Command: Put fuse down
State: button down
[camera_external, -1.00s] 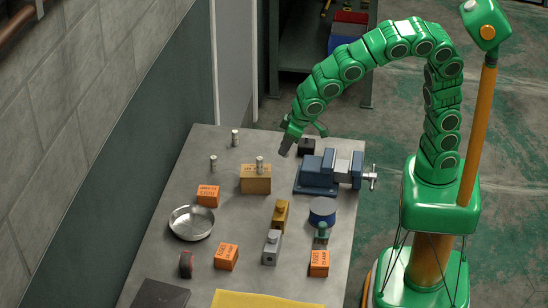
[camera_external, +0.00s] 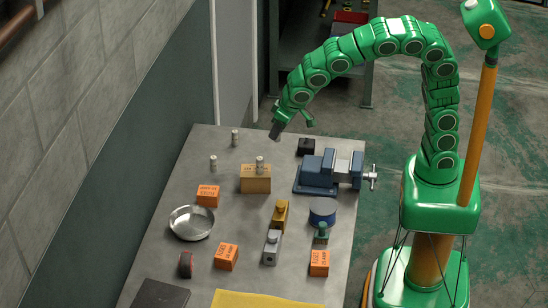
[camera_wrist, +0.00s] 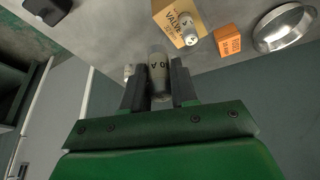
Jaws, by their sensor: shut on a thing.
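My gripper (camera_wrist: 158,88) is shut on a grey cylindrical fuse (camera_wrist: 159,68) with dark lettering, held between its two dark fingers. In the external view my gripper (camera_external: 275,132) hangs in the air above the far part of the table, and I cannot make out the held fuse there. Two small pale fuses stand upright on the table, one at the far edge (camera_external: 235,138) and one nearer on the left (camera_external: 213,163). Another fuse (camera_external: 260,163) stands at the tan valve box (camera_external: 255,184); it shows in the wrist view (camera_wrist: 188,28) too.
A blue vise (camera_external: 318,178) and a black block (camera_external: 306,146) stand to the right. Orange fuse boxes (camera_external: 207,196) and a round metal dish (camera_external: 191,229) lie nearer. The grey tabletop (camera_external: 190,147) is bare around the two standing fuses.

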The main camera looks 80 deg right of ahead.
jog(key=shift+w+a+f, duration=0.3)
jog(key=shift+w+f, duration=0.85)
jog(key=shift+w, duration=0.15)
jog(key=shift+w+a+f, duration=0.3)
jog(key=shift+w+f, duration=0.9)
jog(key=shift+w, duration=0.05)
jog(key=shift+w+a+f, duration=0.3)
jog(key=shift+w+f, duration=0.85)
jog(key=shift+w, duration=0.15)
jog(key=shift+w+f, duration=0.25)
jog(key=shift+f, duration=1.5)
jog(key=shift+f, duration=0.15)
jog(key=c, duration=0.9)
grip_release()
jog(key=v, duration=1.2)
jog(key=shift+s+a, duration=0.1)
